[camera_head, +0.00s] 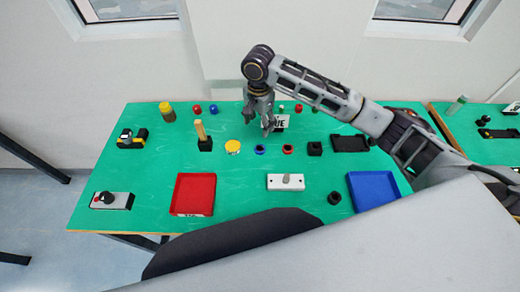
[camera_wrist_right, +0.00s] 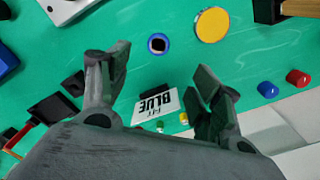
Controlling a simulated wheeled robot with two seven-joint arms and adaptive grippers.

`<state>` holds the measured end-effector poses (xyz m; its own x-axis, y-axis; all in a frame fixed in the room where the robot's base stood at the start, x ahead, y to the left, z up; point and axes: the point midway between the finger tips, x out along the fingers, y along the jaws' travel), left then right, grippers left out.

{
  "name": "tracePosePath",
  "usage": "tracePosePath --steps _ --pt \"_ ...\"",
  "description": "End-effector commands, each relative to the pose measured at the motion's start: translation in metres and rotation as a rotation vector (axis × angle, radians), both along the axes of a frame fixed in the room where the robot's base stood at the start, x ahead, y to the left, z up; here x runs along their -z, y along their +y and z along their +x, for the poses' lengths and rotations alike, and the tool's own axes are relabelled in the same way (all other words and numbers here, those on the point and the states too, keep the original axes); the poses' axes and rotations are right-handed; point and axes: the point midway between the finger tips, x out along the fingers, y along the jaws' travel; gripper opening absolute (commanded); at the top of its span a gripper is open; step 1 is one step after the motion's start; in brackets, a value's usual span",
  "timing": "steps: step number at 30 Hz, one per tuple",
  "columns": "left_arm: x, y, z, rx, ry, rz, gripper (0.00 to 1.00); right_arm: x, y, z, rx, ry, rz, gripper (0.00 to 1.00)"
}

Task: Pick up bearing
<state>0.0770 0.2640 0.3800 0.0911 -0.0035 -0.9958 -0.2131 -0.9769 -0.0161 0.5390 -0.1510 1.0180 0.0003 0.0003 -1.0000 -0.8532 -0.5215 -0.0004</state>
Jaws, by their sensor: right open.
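No part is labelled as the bearing, and I cannot tell for sure which one it is. A small ring with a blue rim and dark hole (camera_head: 260,149) lies on the green table; it also shows in the right wrist view (camera_wrist_right: 158,43), just beyond the fingers. A similar red-rimmed ring (camera_head: 287,149) lies to its right in the head view. A loose black ring-like part (camera_head: 335,198) is near the front edge. My right gripper (camera_head: 259,122) is open and empty above the table, pointing down; its spread fingers (camera_wrist_right: 163,65) show in the wrist view. My left gripper is not seen.
A yellow disc (camera_head: 233,146), a block with a wooden upright (camera_head: 202,135) and a black block (camera_head: 314,148) are nearby. Red tray (camera_head: 180,207), white plate (camera_head: 274,182) and blue tray (camera_head: 374,190) are in front.

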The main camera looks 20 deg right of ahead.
Motion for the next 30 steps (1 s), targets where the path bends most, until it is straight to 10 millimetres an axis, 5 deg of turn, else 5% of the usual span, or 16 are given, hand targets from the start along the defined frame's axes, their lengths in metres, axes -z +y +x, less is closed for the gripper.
tracePosePath --steps 21,30 --pt "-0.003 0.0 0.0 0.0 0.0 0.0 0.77 0.076 -0.001 0.0 0.0 0.002 -0.001 0.65" --pt "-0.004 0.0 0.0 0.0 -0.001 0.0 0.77 0.086 0.0 0.0 -0.001 0.001 -0.001 0.65"
